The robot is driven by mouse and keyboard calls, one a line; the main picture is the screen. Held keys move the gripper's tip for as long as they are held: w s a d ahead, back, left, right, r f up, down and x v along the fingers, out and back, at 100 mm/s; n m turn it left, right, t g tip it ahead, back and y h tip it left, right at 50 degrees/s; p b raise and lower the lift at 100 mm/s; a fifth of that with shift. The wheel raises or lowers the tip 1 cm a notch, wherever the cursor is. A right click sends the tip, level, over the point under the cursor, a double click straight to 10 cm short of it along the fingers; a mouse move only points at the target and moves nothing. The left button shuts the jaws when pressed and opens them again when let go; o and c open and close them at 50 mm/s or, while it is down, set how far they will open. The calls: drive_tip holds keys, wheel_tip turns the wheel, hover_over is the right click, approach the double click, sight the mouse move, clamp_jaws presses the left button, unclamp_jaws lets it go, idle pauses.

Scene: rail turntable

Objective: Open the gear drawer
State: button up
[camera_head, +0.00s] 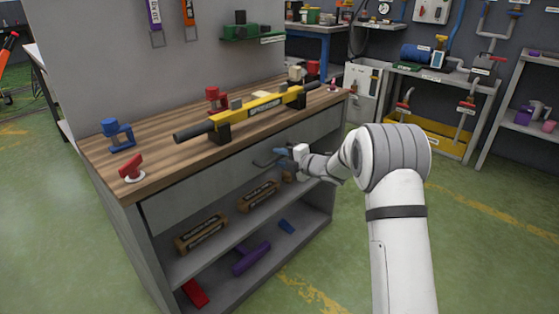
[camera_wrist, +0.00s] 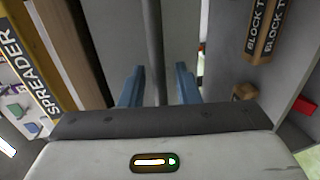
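The gear drawer (camera_head: 212,184) is the wide grey front under the wooden bench top. It looks shut, flush with the bench. Its dark bar handle (camera_head: 263,164) sits near the middle of the front, partly hidden by my gripper. My gripper (camera_head: 281,153) is at the handle, with blue fingertips pointing at the drawer. In the wrist view, my gripper (camera_wrist: 159,88) has its two blue fingers apart, with the dark handle bar (camera_wrist: 154,45) running between them. Gaps show on both sides of the bar, so the fingers do not appear to press on it.
A yellow spreader bar (camera_head: 262,107) lies on the wooden top (camera_head: 165,160), with red and blue fittings around it. Green floor (camera_head: 480,255) is clear at the right.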

drive_tip(key=shift+w+a+f, duration=0.1)
drive_tip(key=shift+w+a, duration=0.1)
drive_tip(key=shift+a, duration=0.1)
clamp_jaws()
idle(0.4)
